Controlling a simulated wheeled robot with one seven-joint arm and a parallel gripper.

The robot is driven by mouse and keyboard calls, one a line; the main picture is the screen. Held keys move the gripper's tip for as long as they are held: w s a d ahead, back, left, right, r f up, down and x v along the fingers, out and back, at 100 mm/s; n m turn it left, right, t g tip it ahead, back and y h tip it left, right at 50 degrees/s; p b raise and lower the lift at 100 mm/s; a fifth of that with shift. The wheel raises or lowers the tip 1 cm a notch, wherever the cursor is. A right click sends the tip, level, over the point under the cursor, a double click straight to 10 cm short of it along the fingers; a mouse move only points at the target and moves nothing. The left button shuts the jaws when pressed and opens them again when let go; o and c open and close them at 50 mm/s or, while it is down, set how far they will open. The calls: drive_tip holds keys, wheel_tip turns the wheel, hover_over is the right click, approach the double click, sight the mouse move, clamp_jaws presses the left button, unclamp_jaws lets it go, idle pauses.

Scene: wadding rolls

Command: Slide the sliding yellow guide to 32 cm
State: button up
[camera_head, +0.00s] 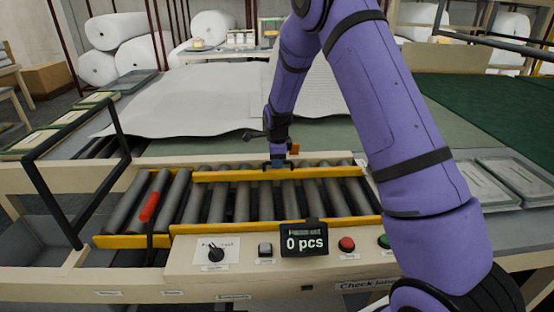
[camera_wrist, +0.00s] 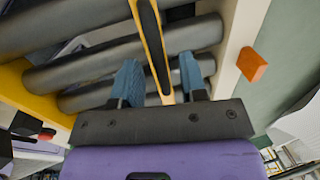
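The sliding yellow guide (camera_head: 228,175) is a long yellow bar across the far side of the grey rollers (camera_head: 240,203). In the wrist view the guide (camera_wrist: 152,40) is a yellow bar with a dark middle strip, running between my two blue fingers. My gripper (camera_head: 278,165) is over the guide, right of its middle. In the wrist view my gripper (camera_wrist: 160,85) is open, one finger on each side of the guide, with visible gaps. An orange block (camera_wrist: 252,65) is beside the rollers; it also shows in the head view (camera_head: 294,149). I cannot read any centimetre scale.
A fixed-looking yellow rail (camera_head: 255,226) runs along the near side. A display (camera_head: 304,240) reads "0 pcs", beside a red button (camera_head: 347,244) and a knob (camera_head: 216,253). A red handle (camera_head: 149,207) lies at the left rollers. White wadding (camera_head: 180,105) lies behind.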

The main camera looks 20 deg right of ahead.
clamp_jaws()
drive_tip(key=w+d, duration=0.3)
drive_tip(key=w, duration=0.6)
drive_tip(key=shift+w+d, duration=0.2)
drive_tip(key=shift+o, duration=0.2)
unclamp_jaws()
drive_tip(key=shift+r, duration=0.1)
wheel_tip(320, 180, up, 10)
drive_tip(key=s, duration=0.2)
drive_tip(key=shift+a+r, duration=0.25)
drive_tip(key=shift+a, duration=0.1)
